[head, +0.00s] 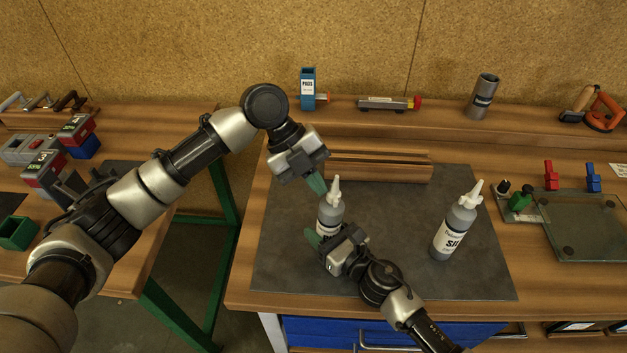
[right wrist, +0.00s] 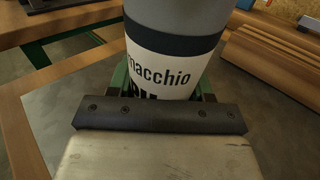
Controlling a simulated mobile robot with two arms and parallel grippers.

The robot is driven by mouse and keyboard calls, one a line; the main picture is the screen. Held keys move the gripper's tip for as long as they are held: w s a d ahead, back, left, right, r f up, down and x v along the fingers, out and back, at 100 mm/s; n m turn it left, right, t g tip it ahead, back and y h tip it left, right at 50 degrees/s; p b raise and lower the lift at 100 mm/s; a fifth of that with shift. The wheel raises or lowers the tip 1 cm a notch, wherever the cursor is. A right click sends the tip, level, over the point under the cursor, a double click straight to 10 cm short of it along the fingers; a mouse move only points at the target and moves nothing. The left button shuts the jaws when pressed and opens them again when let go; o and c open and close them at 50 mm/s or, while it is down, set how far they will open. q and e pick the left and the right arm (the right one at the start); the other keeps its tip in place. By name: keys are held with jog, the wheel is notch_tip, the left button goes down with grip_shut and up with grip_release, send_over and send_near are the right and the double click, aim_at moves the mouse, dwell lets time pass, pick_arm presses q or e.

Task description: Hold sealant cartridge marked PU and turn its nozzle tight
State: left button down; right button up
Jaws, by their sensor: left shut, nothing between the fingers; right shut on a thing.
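A grey sealant cartridge (head: 331,210) with a white nozzle (head: 335,190) stands about upright on the dark mat. My right gripper (head: 322,240) is shut on its lower body. In the right wrist view the cartridge (right wrist: 175,50) fills the top middle; its label reads "macchio", with larger letters, apparently PU, partly hidden by my gripper. My left gripper (head: 318,184) is shut and empty, its green fingertips just left of the nozzle; whether they touch it I cannot tell. A second grey cartridge (head: 456,228), its label seeming to read SIL, stands to the right.
The dark mat (head: 400,280) is bare between the cartridges. Behind them lies a wooden grooved block (head: 380,168). A glass plate (head: 590,230) with red, blue and green clamps is at the right. A blue holder (head: 308,88) and a grey tube (head: 482,95) stand on the back shelf.

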aim_at(332, 193)
pick_arm(q)
jog(key=shift+s+a, duration=0.2)
jog(key=w+a+r, duration=0.2)
jog(key=a+r, duration=0.5)
jog(key=a, duration=0.1)
jog(key=shift+a+r, duration=0.2)
jog(key=shift+a, duration=0.15)
jog(key=c, duration=1.7)
grip_release()
jog(key=shift+a+r, duration=0.1)
jog(key=shift+r, duration=0.05)
jog(key=o, duration=1.1)
jog(key=s+d+f+n+h, duration=0.2)
jog(key=f+n+h, duration=0.2)
jog(key=h, duration=0.1)
jog(key=shift+s+d+f, duration=0.35)
jog(key=shift+s+d, duration=0.05)
jog(key=shift+o, duration=0.2)
jog(key=shift+s+a+f+n+t+h, duration=0.8)
jog(key=shift+s+f+n+t+h, duration=0.75)
jog(key=shift+n+t+h, duration=2.85)
jog(key=w+d+n+y, duration=0.1)
jog(key=d, duration=0.2)
jog(key=d+g+y, duration=0.1)
jog(key=d, duration=0.3)
jog(key=w+d+n+g+y, duration=0.1)
jog(key=d, duration=0.2)
jog(key=shift+w+d+f+n, duration=0.3)
jog(key=shift+d, duration=0.1)
